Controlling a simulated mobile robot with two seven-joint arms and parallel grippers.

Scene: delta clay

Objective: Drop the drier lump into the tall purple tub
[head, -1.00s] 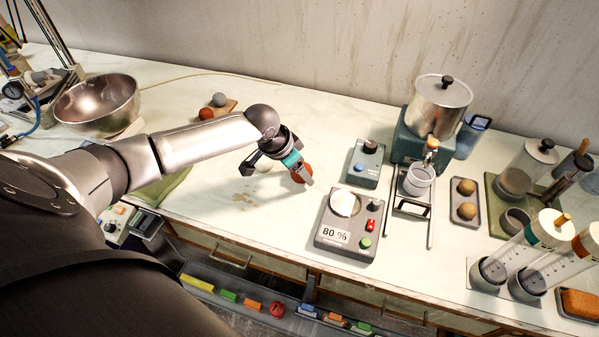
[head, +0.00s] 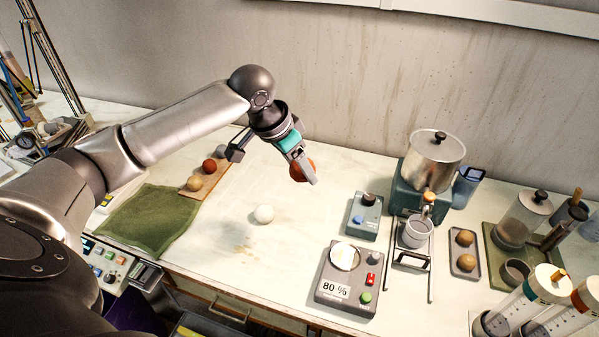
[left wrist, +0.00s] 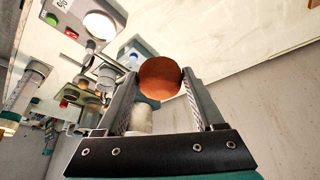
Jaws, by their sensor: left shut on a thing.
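My left gripper (head: 306,170) is shut on a reddish-brown lump (head: 302,167), held above the bench, up and left of the grey meter. In the left wrist view the round lump (left wrist: 160,78) sits between the two fingers. The grey meter (head: 349,281) reads 80 % and has a white round dish (head: 344,256) on top. A white ball (head: 264,213) lies alone on the bench. A dark purple patch (head: 134,312) shows at the bottom left, partly behind my arm; I cannot tell whether it is the tub. My right gripper is not in view.
A wooden board (head: 213,181) with grey, red and tan balls lies beside a green cloth (head: 150,222). Bench around the white ball is clear.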

